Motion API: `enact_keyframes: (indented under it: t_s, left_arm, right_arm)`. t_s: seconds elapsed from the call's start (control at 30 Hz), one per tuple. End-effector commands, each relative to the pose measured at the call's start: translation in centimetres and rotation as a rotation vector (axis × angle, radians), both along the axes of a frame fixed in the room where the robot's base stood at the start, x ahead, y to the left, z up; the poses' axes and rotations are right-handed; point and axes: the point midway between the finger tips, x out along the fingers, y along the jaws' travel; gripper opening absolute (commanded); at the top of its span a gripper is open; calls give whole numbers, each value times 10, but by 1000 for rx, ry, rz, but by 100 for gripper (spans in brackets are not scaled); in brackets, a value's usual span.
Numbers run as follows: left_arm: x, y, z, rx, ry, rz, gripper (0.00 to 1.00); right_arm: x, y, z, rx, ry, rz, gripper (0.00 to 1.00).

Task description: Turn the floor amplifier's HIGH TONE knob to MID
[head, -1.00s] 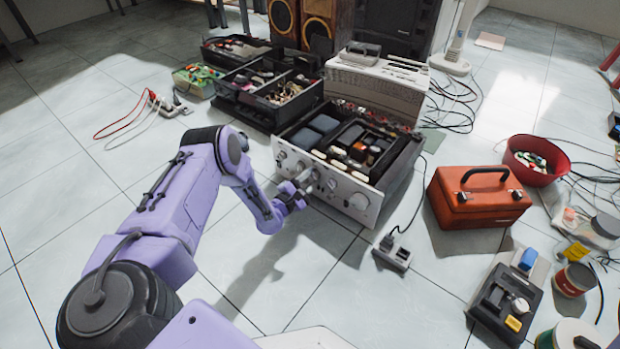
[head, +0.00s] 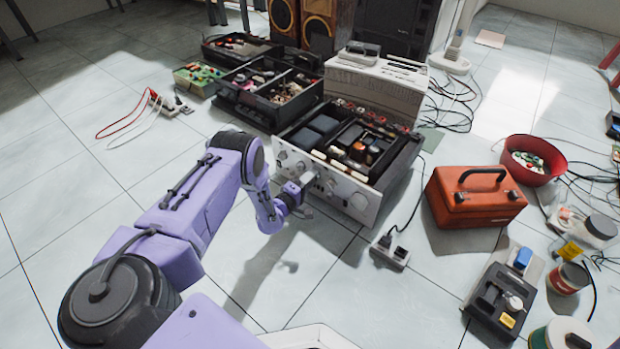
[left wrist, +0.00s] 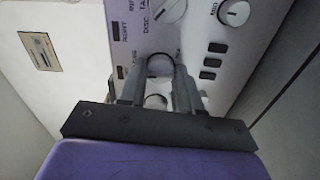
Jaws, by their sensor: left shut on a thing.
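The floor amplifier (head: 345,185) has a silver front panel with several knobs and an open top showing its inside. My left gripper (head: 309,180) is at the middle of this panel. In the left wrist view, the two fingers of my left gripper (left wrist: 160,68) are shut on a round silver knob (left wrist: 160,64), one on each side. The fingers partly hide this knob, and I cannot read its label or its pointer. Other knobs and small black buttons show on the panel beyond it. My right gripper is not in view.
An orange toolbox (head: 474,196) stands right of the amplifier, with a power strip (head: 391,253) on the floor between. Black parts trays (head: 268,92) stand behind it at the left. Cables lie at the right. The tiled floor in front is clear.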

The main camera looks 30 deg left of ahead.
Motion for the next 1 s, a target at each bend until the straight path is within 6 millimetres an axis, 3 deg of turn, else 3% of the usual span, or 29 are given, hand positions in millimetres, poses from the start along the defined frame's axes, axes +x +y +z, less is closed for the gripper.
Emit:
enact_keyframes:
  t_s: [0.3, 0.77, 0.8, 0.87, 1.0]
  left_arm:
    - [-1, 2, 0, 97, -6, 3, 3]
    - [-1, 2, -1, 111, -7, 5, 3]
    - [-1, 2, -1, 111, -7, 5, 37]
    - [-1, 2, -1, 110, -7, 4, 56]
    - [0, 1, 0, 110, -8, 2, 59]
  right_arm:
    - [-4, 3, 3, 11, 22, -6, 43]
    - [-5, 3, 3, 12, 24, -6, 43]
    - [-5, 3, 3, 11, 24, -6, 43]
    - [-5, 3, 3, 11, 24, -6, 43]
    - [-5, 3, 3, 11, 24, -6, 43]
